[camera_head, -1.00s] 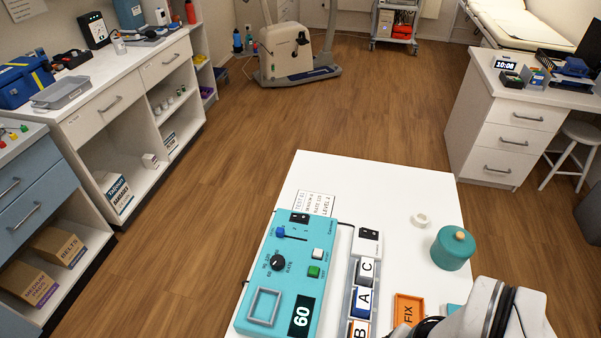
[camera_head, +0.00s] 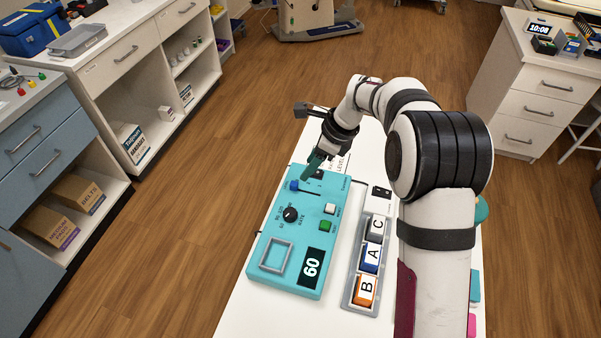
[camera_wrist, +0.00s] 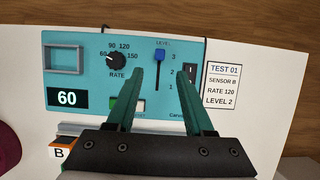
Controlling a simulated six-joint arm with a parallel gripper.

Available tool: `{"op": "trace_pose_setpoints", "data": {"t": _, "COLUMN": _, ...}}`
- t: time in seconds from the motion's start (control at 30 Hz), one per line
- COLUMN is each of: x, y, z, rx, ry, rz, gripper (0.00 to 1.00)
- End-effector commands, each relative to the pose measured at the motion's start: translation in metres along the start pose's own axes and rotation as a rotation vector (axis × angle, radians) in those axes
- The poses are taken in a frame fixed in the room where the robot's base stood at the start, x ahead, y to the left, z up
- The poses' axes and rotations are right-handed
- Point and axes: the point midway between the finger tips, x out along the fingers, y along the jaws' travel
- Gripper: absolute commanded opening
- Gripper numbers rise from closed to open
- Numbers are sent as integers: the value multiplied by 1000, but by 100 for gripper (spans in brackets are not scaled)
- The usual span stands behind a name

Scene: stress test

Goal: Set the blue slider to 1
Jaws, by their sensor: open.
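The blue slider (camera_head: 294,185) is a small knob on the teal console (camera_head: 262,225). In the wrist view the blue slider (camera_wrist: 160,55) sits at the upper end of its slot, beside the 3; the marks 2 and 1 follow downward. My gripper (camera_head: 313,164) is over the console's far edge, close to the slider. In the wrist view my gripper (camera_wrist: 160,74) is open, its two teal fingers on either side of the slot. The slider shows between and just beyond the fingertips, apart from both. Height above the panel is hard to tell.
The console also has a rate dial (camera_wrist: 117,59) pointing near 60, a display (camera_wrist: 67,98) reading 60, and green and white buttons. A card (camera_wrist: 222,86) reads TEST 01, RATE 120, LEVEL 2. A block tray (camera_head: 347,297) stands beside the console. A black switch (camera_wrist: 190,72) is near the right finger.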

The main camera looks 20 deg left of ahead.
Motion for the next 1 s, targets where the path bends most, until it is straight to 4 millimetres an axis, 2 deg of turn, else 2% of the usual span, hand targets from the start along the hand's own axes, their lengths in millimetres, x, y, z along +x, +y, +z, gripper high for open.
{"op": "trace_pose_setpoints", "data": {"t": 0.1, "x": 36, "y": 2, "z": -1, "rx": 0, "ry": 2, "rz": 5, "gripper": 52}}
{"op": "trace_pose_setpoints", "data": {"t": 0.3, "x": 73, "y": 1, "z": -1, "rx": -1, "ry": 2, "rz": 2, "gripper": 52}}
{"op": "trace_pose_setpoints", "data": {"t": 0.5, "x": 84, "y": 0, "z": -1, "rx": 0, "ry": 1, "rz": 0, "gripper": 52}}
{"op": "trace_pose_setpoints", "data": {"t": 0.73, "x": 85, "y": 0, "z": -1, "rx": -1, "ry": 1, "rz": 0, "gripper": 52}}
{"op": "trace_pose_setpoints", "data": {"t": 1.0, "x": 84, "y": 0, "z": -1, "rx": -1, "ry": 1, "rz": 0, "gripper": 4}}
